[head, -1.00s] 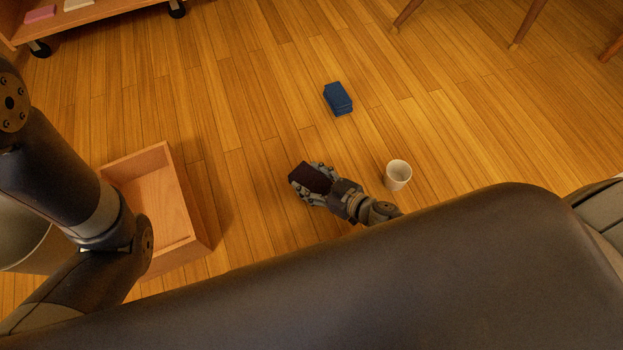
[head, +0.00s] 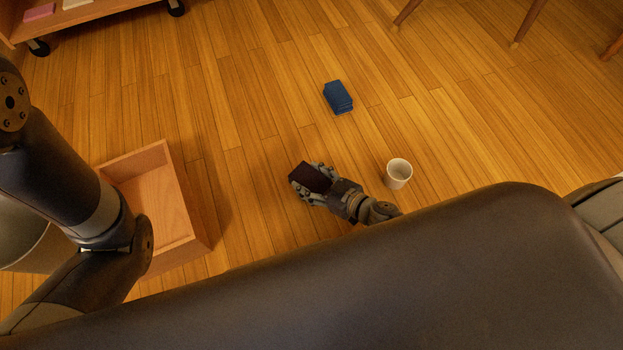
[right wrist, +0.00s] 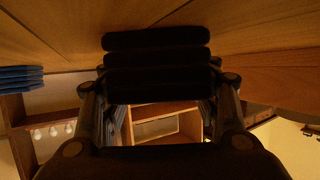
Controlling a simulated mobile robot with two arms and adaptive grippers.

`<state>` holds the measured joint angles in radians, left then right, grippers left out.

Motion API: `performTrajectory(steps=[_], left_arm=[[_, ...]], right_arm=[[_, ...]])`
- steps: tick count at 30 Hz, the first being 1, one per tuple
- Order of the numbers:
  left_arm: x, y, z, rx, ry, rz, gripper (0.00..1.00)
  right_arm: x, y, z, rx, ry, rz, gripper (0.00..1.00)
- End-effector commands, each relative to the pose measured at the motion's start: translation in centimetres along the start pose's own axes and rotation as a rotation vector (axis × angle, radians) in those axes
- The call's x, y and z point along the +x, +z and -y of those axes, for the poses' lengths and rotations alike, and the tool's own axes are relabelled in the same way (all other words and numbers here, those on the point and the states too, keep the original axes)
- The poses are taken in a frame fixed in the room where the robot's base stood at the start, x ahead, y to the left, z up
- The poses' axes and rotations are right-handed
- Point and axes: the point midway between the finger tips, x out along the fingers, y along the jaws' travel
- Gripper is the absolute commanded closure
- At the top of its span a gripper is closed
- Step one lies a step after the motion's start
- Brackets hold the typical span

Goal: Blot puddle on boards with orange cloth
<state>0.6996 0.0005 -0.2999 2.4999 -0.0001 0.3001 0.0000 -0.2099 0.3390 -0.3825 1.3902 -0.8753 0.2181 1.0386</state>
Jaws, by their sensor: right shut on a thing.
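My right gripper (head: 312,184) is low over the wooden floorboards (head: 260,110), shut on a dark folded cloth (head: 306,175). The cloth looks dark maroon, not orange, in the head view. In the right wrist view its stacked layers (right wrist: 157,60) look nearly black between the fingers, close to the boards. I cannot tell whether it touches them. I cannot make out a puddle. A blue folded stack (head: 338,97), perhaps another cloth, lies on the boards beyond the gripper. My left arm is at the left, but its gripper is out of view.
A white cup (head: 398,173) stands upright right of my right gripper. An open wooden box (head: 150,152) is to the left, beside a grey bin (head: 25,240). A wheeled shelf (head: 110,10) stands at the far left, furniture legs (head: 527,22) at the far right.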

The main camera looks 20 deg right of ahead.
Motion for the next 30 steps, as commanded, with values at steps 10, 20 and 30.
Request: performTrajectory(steps=[10, 20, 30], left_arm=[[0.4, 0.2, 0.1, 0.000, 0.000, 0.000, 0.67], [0.6, 0.2, 0.1, 0.000, 0.000, 0.000, 0.67], [0.8, 0.3, 0.2, 0.000, 0.000, 0.000, 0.67]], right_arm=[[-0.9, 0.3, 0.6, 0.001, -0.001, -0.001, 0.69], [-0.7, 0.2, -0.4, -0.001, 0.000, -0.001, 0.69], [-0.4, 0.1, -1.0, 0.000, 0.000, -0.001, 0.69]])
